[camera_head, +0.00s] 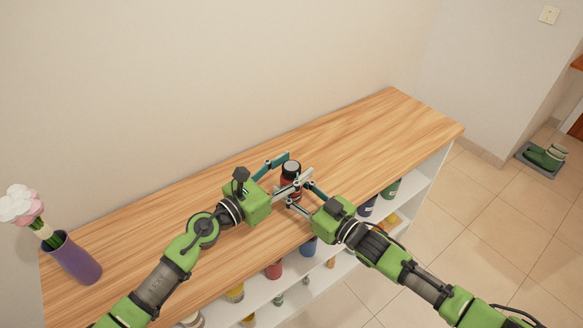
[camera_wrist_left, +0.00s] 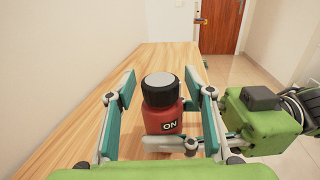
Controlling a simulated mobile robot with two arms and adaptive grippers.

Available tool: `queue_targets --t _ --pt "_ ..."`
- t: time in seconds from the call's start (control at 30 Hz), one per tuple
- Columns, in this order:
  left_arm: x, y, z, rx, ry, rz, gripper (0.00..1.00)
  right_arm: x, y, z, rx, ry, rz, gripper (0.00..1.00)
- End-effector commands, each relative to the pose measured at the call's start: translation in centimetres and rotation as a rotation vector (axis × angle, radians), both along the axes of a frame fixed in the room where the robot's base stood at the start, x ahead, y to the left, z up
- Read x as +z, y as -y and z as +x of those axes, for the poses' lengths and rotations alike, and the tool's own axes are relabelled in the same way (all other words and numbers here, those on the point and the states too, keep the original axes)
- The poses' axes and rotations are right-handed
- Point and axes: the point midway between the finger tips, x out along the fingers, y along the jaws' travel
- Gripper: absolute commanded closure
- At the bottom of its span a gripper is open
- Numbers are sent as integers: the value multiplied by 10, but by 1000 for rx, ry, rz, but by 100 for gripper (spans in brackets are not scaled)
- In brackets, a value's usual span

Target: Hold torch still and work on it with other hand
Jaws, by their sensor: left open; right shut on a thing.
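The torch stands upright on the wooden counter (camera_head: 390,125). It has a red body with a black cap, and the word ON shows on its body in the left wrist view (camera_wrist_left: 163,119). In the head view the torch (camera_head: 290,171) is partly hidden by the grippers. My left gripper (camera_head: 284,175) is open, with its fingers on either side of the torch; in the left wrist view there is a gap between each finger and the cap. My right gripper (camera_head: 297,190) is shut on the torch's body, low down, from the right and front.
A purple vase (camera_head: 75,259) with pink and white flowers stands at the counter's left end. Shelves below the front edge hold several coloured jars (camera_head: 273,270). The wall runs behind the counter. The counter's right part is clear. Green boots (camera_head: 546,156) stand on the floor at right.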

Motion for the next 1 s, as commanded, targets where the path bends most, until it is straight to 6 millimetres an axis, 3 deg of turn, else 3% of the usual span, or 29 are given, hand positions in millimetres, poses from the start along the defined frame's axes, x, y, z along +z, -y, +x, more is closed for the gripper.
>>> queue_targets --t 0.2,0.33,0.37,0.73,1.0 --pt "0 0 0 0 -1 1 54 0 0 0 -1 -1 -1 87" --pt "0 0 0 0 -1 1 88 0 0 0 0 -1 -1 87" --pt "0 0 0 0 -1 1 91 0 0 0 0 0 0 87" --pt "-3 -1 1 -28 -8 8 92 0 0 0 0 1 -1 87" --pt "-5 -1 2 -149 -9 11 92 0 0 0 1 3 -1 87"
